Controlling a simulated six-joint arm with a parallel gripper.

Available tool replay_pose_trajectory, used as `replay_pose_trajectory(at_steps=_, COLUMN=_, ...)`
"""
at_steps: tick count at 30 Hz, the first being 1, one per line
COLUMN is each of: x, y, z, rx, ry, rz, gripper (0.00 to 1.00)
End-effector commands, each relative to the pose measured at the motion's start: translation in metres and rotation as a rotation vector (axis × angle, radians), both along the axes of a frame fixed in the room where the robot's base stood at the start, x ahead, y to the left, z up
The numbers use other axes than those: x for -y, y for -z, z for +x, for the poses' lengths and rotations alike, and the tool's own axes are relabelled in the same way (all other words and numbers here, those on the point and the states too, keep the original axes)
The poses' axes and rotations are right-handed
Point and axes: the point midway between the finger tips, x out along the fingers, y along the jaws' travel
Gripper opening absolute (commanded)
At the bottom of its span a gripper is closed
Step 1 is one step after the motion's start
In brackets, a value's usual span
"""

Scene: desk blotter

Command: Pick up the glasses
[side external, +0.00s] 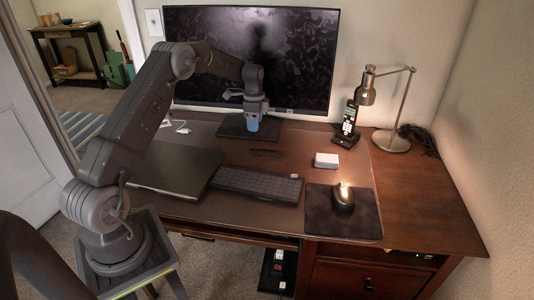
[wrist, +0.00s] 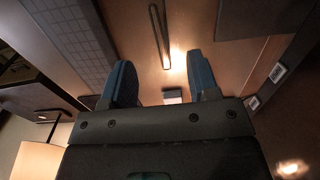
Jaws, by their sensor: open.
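The glasses (side external: 268,153) are a thin dark shape lying on the desk blotter, just behind the keyboard. In the wrist view they show as a narrow dark strip (wrist: 159,35) running up and down near the top centre, beyond the fingertips. My gripper (side external: 252,124) has blue fingers and hangs pointing down above the blotter, in front of the monitor stand. It is above and slightly left of the glasses in the side view, apart from them. In the wrist view the gripper (wrist: 160,85) is open, with nothing between its fingers.
The keyboard (side external: 258,184) lies in front of the glasses, the closed laptop (side external: 175,172) to the left. A small white box (side external: 326,160) sits to the right, with the mouse (side external: 343,195) on its pad. The monitor (side external: 250,55), phone dock (side external: 347,138) and lamp (side external: 391,141) stand behind.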

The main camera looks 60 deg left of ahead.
Motion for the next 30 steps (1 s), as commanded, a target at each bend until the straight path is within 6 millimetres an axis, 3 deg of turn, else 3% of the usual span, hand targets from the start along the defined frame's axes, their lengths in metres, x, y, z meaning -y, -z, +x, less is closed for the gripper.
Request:
replay_pose_trajectory(at_steps=9, x=0.001, y=0.060, z=-0.001, rx=-0.003, ry=-0.002, rz=-0.001, gripper=0.55)
replay_pose_trajectory(at_steps=17, x=0.001, y=0.078, z=-0.002, rx=-0.001, ry=-0.002, rz=-0.001, gripper=0.55)
replay_pose_trajectory(at_steps=25, x=-0.001, y=0.116, z=-0.005, rx=-0.002, ry=-0.003, rz=-0.001, gripper=0.55)
replay_pose_trajectory(at_steps=30, x=-0.001, y=0.125, z=-0.005, rx=-0.001, ry=-0.003, rz=-0.001, gripper=0.55)
